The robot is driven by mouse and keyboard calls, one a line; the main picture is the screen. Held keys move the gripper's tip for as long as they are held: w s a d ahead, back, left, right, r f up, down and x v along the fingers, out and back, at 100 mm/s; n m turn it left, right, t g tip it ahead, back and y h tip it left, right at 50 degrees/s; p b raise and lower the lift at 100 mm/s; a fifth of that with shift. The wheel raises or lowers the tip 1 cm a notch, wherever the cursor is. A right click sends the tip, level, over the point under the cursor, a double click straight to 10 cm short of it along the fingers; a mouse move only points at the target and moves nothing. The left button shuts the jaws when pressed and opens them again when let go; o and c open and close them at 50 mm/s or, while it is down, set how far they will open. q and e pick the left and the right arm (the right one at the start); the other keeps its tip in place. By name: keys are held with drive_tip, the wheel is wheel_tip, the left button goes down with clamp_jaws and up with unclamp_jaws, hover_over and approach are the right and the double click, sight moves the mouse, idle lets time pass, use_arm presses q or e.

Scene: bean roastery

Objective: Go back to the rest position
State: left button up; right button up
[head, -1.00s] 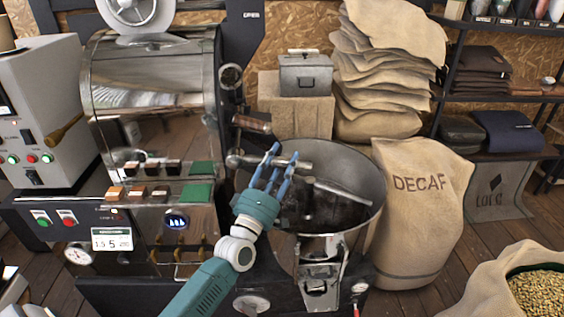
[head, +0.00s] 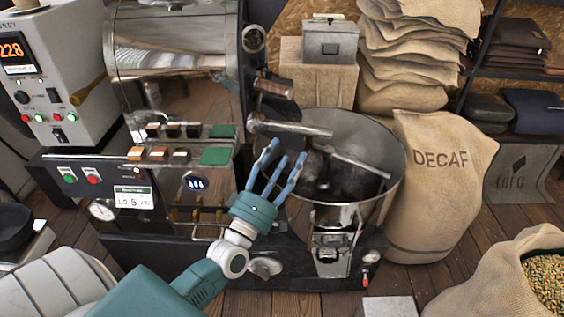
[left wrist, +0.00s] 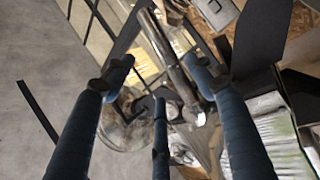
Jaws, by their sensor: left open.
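My left gripper (head: 278,170) is teal with blue fingers. In the head view it is in front of the roaster, its fingers pointing up and overlapping the left side of the round cooling bin (head: 385,150). The fingers are spread open with nothing between them. In the left wrist view the blue fingers (left wrist: 158,95) are apart and empty, with metal machine parts (left wrist: 180,75) behind them. Whether a fingertip touches the bin or the bar above it, I cannot tell. My right gripper is not in view.
The roaster (head: 185,45) with its control panel stands left of centre, beside a grey control box (head: 60,75). A DECAF sack (head: 435,190) stands right of the bin. An open sack of beans (head: 500,270) is at the lower right. Wooden floor shows between them.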

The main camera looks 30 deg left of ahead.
use_arm(q)
drive_tip(key=shift+s+f, duration=0.25)
drive_tip(key=shift+s, duration=0.35)
wheel_tip(320, 180, down, 19)
drive_tip(key=d+m+g, duration=0.1)
drive_tip(key=m+g, duration=0.3)
drive_tip(key=g, duration=0.1)
drive_tip(key=s+d+f+m+g+h, duration=0.1)
drive_tip(key=s+d+f+m+g, duration=0.3)
drive_tip(key=f, duration=0.8)
drive_tip(key=s+a+f+m+g+h, duration=0.15)
drive_tip(key=s+f, duration=0.45)
drive_tip(key=f, duration=0.6)
drive_tip(key=s+d+f+m+g, duration=0.3)
drive_tip(key=s+f+g, duration=0.2)
drive_tip(key=s+f, duration=0.85)
drive_tip(key=s+d+f+m+g, duration=0.1)
drive_tip(key=s+f, duration=0.3)
drive_tip(key=s, duration=0.7)
drive_tip(key=s+d+f+m+g+y, duration=0.1)
drive_tip(key=s+f+m+g, duration=0.2)
drive_tip(key=s, duration=0.8)
drive_tip(key=shift+f+m+g, duration=0.35)
drive_tip(key=shift+f+g, duration=0.25)
drive_tip(key=shift+g, duration=0.25)
